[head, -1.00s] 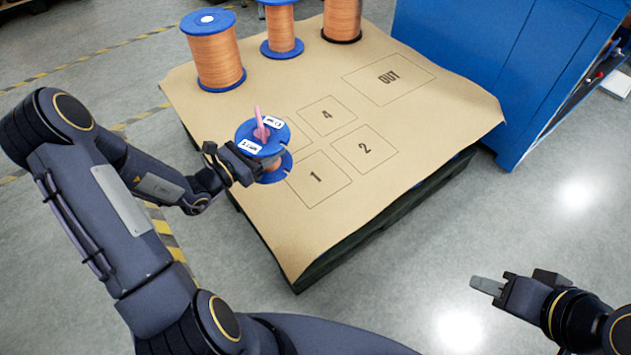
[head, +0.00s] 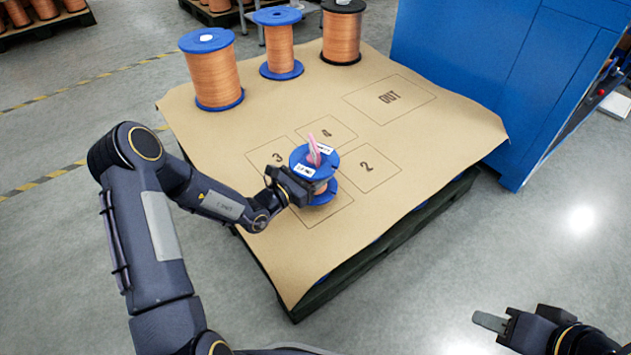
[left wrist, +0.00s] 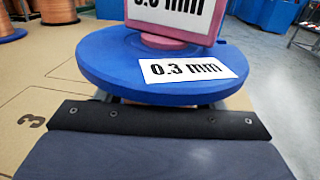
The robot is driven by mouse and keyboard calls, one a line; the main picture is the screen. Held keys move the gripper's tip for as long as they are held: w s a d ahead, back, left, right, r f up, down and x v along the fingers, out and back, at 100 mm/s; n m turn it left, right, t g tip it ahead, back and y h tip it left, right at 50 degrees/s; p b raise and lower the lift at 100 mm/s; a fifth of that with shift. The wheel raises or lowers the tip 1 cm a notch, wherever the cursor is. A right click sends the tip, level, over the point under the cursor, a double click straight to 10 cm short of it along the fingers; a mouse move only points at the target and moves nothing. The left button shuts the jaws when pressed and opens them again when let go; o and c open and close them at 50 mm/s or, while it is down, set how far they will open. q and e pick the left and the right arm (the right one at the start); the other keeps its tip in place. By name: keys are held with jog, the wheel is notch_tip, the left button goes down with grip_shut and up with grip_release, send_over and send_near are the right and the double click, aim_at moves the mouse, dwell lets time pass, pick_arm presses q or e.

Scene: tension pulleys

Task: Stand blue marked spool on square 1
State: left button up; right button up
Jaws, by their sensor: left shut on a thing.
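The blue-flanged spool (head: 322,188) with copper wire stands upright in my left gripper (head: 300,186). It carries a pink tag (head: 313,152) and white labels; in the left wrist view its top flange (left wrist: 110,65) bears a "0.3 mm" label (left wrist: 192,70). My left gripper is shut on the spool from the left side. The spool is over square 1 (head: 325,216) and hides most of it, including the number. I cannot tell whether its base touches the mat. My right gripper (head: 490,321) is far off at the lower right, with nothing visible in it; its opening is unclear.
Square 2 (head: 382,182), square 3 (head: 268,153) and square 4 (head: 345,127) look empty, as does the OUT area (head: 410,112). Three larger spools stand at the back: blue (head: 215,78), blue (head: 280,48), black (head: 341,38). A blue cabinet (head: 500,70) stands at the right.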

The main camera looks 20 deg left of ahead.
pick_arm(q)
jog(key=shift+w+d+f+b, duration=0.15)
jog(key=shift+f+b, duration=0.45)
jog(key=shift+f, duration=1.05)
jog(key=shift+f, duration=0.15)
jog(key=o, duration=1.4)
jog(key=shift+f, duration=0.1)
